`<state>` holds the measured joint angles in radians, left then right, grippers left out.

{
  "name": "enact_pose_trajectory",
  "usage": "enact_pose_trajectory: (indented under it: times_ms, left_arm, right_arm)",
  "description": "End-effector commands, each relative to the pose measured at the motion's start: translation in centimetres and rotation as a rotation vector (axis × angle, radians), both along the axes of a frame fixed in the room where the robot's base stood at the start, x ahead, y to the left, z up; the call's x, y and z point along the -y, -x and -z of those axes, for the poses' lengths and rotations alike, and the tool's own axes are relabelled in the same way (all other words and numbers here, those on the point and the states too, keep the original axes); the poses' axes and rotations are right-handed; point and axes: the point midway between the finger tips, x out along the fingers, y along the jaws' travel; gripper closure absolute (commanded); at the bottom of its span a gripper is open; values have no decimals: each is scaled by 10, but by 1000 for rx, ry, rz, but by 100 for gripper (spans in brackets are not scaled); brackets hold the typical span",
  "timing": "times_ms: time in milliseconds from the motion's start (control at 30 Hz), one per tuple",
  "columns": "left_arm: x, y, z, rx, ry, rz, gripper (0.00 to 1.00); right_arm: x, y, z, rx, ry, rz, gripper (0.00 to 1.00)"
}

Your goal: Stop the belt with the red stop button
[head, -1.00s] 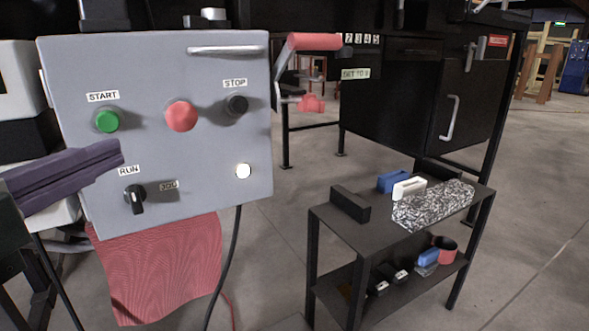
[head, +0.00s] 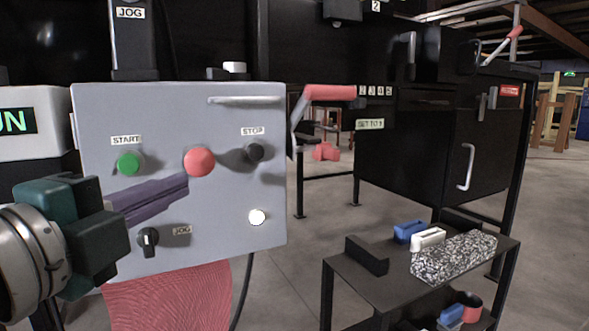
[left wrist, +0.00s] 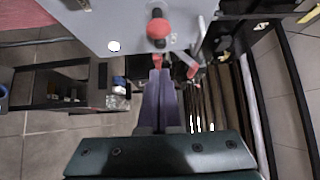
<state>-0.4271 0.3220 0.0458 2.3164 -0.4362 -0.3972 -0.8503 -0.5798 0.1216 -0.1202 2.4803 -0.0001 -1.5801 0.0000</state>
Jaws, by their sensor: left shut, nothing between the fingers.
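The red button (head: 199,162) is a round mushroom head on the upper middle of a grey control panel (head: 225,235). A green button (head: 130,163) labelled START is left of it, and a black button (head: 255,151) under the STOP label is right of it. My left gripper (head: 185,184) is shut and empty, its purple fingers in front of the panel with tips just below and left of the red button. A gap to the panel is hard to judge. In the left wrist view the red button (left wrist: 158,28) lies beyond the fingertips (left wrist: 157,76). My right gripper is not in view.
A black selector knob (head: 148,242) and a lit white lamp (head: 257,217) are low on the panel. A red-handled crank (head: 329,92) is beyond its right edge. A dark cart (head: 345,272) with blocks stands lower right. A sign (head: 14,121) with green letters is at left.

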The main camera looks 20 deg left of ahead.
Motion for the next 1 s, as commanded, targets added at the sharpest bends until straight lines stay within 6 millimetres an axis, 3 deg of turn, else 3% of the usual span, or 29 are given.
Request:
enact_pose_trajectory:
  times_ms: [267,400,1000]
  left_arm:
    - [-4,-49,0,3,-1,-1,100]
    - [-22,-62,2,0,-3,-1,100]
    - [-37,-73,0,-2,0,-1,100]
  right_arm:
    - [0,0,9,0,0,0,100]
    - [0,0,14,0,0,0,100]
    - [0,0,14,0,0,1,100]
